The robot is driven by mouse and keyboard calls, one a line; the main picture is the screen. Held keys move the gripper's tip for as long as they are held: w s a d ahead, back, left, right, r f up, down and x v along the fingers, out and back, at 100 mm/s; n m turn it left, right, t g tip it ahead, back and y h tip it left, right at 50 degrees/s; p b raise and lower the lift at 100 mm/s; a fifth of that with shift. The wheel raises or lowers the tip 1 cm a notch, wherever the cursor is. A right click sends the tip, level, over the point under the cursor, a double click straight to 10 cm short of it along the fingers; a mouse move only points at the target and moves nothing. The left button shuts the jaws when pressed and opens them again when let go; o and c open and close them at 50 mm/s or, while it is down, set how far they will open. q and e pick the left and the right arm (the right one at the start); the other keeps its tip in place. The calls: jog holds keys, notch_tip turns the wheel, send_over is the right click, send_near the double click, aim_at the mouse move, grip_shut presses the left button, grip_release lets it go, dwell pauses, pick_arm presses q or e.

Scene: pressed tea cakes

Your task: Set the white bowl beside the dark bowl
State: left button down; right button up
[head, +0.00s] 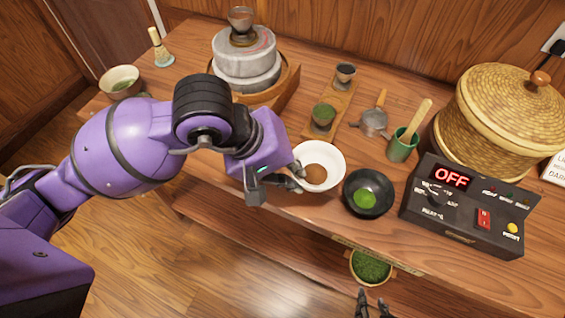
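The white bowl (334,153), with brown powder inside, stands on the wooden counter. The dark bowl (382,181), with green contents, is just to its right, very close to it. My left gripper (297,178) is at the white bowl's left rim, its fingers partly hidden by the wrist and the rim. I cannot tell whether it grips the rim. My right gripper (373,305) shows only as dark fingertips at the bottom edge, below the counter front. The two fingertips are apart, with nothing seen between them.
A control box (462,205) reading OFF stands right of the dark bowl. Behind are a strainer (374,122), a green cup (401,149) with a wooden tool, and a woven steamer (505,115). A stone mill (245,65) is at the back left. A container of green leaves (371,267) sits below the counter edge.

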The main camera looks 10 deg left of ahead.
pick_arm(q)
jog(key=shift+w+a+f, duration=0.15)
jog(key=shift+w+f, duration=0.3)
jog(key=shift+w, duration=0.05)
jog(key=shift+w+a+f, duration=0.15)
jog(key=shift+w+f, duration=0.3)
jog(key=shift+w, duration=0.05)
jog(key=shift+w+f, duration=0.25)
jog(key=shift+w, duration=0.05)
jog(key=shift+w+a+f, duration=0.15)
jog(key=shift+w+f, duration=0.1)
jog(key=shift+f, duration=0.2)
notch_tip(320, 180, down, 4)
jog(key=shift+w+r, duration=0.15)
jog(key=shift+r, duration=0.1)
pick_arm(e)
jog(key=shift+s, duration=0.5)
pick_arm(q)
jog(key=shift+f, duration=0.15)
jog(key=c, duration=2)
grip_release()
pick_arm(e)
jog(key=shift+w+a+r, duration=0.1)
jog(key=shift+w+r, duration=0.05)
jog(key=shift+w, duration=0.55)
